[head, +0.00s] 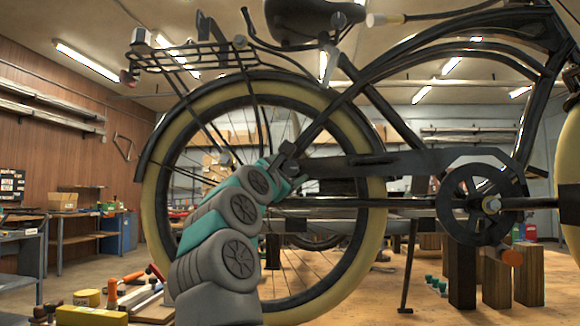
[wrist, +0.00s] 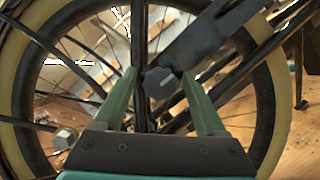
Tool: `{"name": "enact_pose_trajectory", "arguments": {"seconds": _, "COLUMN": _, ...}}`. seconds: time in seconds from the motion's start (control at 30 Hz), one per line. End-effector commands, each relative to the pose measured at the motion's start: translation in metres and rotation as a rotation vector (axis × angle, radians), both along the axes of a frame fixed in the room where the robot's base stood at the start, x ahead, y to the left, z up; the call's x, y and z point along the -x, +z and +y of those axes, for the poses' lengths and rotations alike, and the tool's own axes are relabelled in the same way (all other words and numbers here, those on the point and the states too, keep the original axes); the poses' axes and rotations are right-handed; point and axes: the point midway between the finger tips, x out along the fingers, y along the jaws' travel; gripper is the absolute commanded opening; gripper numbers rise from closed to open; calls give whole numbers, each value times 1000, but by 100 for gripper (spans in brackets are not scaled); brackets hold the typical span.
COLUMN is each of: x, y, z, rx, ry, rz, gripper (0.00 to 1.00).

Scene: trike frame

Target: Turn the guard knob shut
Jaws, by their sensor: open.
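A dark faceted knob (wrist: 160,82) sits at the wheel hub in the wrist view, at the end of a dark flat bar (wrist: 205,45). I take it for the guard knob. My gripper (wrist: 158,74) is open, with one green finger on each side of the knob. I cannot tell whether either finger touches it. In the head view my gripper (head: 287,165) reaches the rear hub, and the knob there is hard to make out against the dark frame and my arm.
The rear wheel (head: 375,185) with its cream tyre surrounds the hub, its spokes close by. The chain guard (head: 370,163) and crank (head: 480,203) lie to the right. A pale hex nut (wrist: 65,138) shows at lower left. Wooden blocks (head: 462,275) and tools (head: 140,290) stand on the bench.

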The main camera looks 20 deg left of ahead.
Motion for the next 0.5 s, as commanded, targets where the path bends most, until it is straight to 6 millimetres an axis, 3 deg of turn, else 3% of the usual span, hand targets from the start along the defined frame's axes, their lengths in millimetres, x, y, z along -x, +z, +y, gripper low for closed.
{"name": "enact_pose_trajectory", "arguments": {"seconds": 0.13, "x": 0, "y": 0, "z": 0, "rx": 0, "ry": 0, "rz": 0, "gripper": 71}}
{"name": "enact_pose_trajectory", "arguments": {"seconds": 0.5, "x": 0, "y": 0, "z": 0, "rx": 1, "ry": 0, "rz": 0, "gripper": 30}}
